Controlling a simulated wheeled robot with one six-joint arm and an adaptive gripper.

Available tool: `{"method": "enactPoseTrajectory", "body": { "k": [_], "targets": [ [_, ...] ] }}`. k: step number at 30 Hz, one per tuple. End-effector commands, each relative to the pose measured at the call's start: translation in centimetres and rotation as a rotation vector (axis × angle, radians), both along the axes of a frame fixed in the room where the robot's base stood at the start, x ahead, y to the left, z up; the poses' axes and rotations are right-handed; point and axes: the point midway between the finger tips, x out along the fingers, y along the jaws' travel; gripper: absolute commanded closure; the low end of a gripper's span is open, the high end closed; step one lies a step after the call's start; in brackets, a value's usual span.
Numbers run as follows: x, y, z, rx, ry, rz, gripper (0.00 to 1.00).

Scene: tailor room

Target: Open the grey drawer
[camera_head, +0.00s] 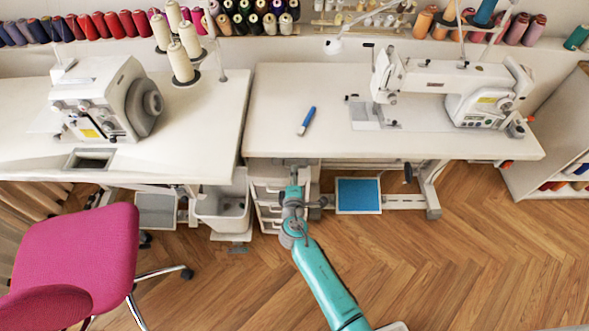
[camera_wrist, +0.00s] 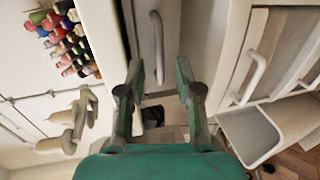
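The grey drawer front (camera_wrist: 168,24) shows at the top middle of the wrist view, with a pale bar handle (camera_wrist: 157,48) on it. My gripper (camera_wrist: 160,76) is open, its two teal fingers apart. The handle shows in the gap between and just beyond the fingertips, and nothing is held. The drawer looks shut. In the head view my gripper (camera_head: 294,174) is at the front edge of the right table, above the white drawer unit (camera_head: 268,204). The arm and tabletop hide the grey drawer there.
A white drawer with another bar handle (camera_wrist: 249,77) is right of the grey one in the wrist view. A light bin (camera_head: 223,208) stands left of the drawer unit, and a blue-topped pedal (camera_head: 358,195) right of it. A pink chair (camera_head: 75,255) is left. Floor at right is clear.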

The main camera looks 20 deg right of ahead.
Motion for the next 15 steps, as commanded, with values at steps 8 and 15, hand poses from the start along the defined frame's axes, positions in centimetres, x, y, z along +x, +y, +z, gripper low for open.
{"method": "enactPoseTrajectory", "body": {
  "k": [8,15],
  "targets": [
    [2.7,-0.9,-0.6,0.0,0.0,-0.001,0.65],
    [3.0,-1.0,-0.7,0.0,0.0,0.0,0.65]
  ]
}}
